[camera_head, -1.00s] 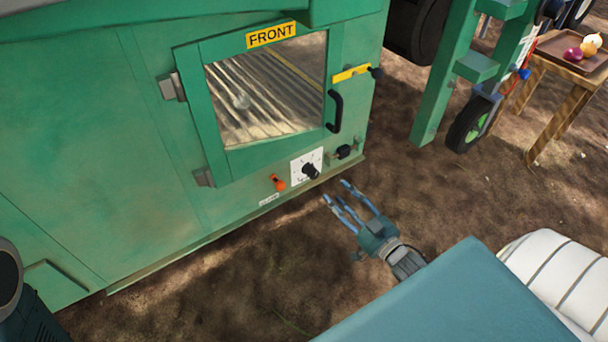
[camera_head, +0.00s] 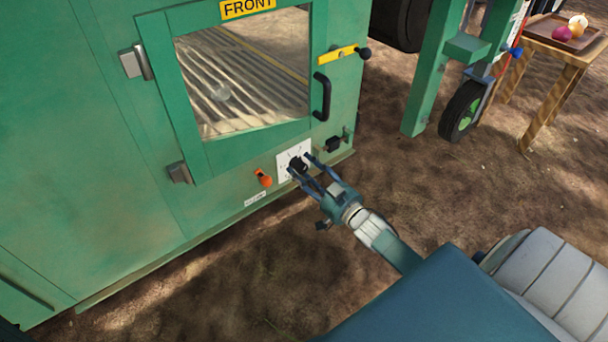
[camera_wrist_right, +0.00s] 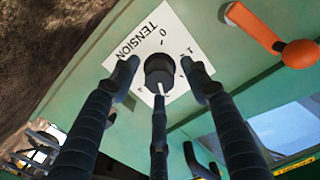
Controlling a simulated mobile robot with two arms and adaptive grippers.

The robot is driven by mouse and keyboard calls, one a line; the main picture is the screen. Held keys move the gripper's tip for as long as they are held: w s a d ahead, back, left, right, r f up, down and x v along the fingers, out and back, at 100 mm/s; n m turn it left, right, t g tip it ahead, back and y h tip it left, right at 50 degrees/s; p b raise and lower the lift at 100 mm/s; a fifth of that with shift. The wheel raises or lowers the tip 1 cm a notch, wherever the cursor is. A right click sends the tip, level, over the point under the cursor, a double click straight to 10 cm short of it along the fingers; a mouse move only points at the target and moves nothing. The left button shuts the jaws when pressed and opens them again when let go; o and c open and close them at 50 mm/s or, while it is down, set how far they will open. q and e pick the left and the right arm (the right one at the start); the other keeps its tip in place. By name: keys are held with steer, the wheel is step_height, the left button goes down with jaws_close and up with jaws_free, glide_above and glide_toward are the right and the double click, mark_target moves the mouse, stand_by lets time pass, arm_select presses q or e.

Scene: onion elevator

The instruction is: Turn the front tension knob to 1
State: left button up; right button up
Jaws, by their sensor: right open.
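The front tension knob is a black round knob (camera_wrist_right: 158,72) on a white square dial plate labelled TENSION (camera_wrist_right: 150,35), low on the green machine's front. In the head view the plate (camera_head: 283,158) is partly hidden by my right gripper (camera_head: 299,164). That gripper is open, its fingers spread around the knob: two fingertips on either side, the third below it in the wrist view. I cannot tell whether they touch it. My left gripper is not in view.
An orange handle (camera_head: 264,178) sits just left of the plate and shows close by in the wrist view (camera_wrist_right: 272,35). A black knob (camera_head: 333,145) is to its right. Above is the windowed door with a black handle (camera_head: 322,96). A wooden table (camera_head: 560,60) stands far right.

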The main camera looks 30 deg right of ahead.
steer(key=shift+w, duration=0.15)
steer(key=c, duration=1.2)
steer(key=shift+o, duration=0.2)
steer(key=shift+r, duration=0.15)
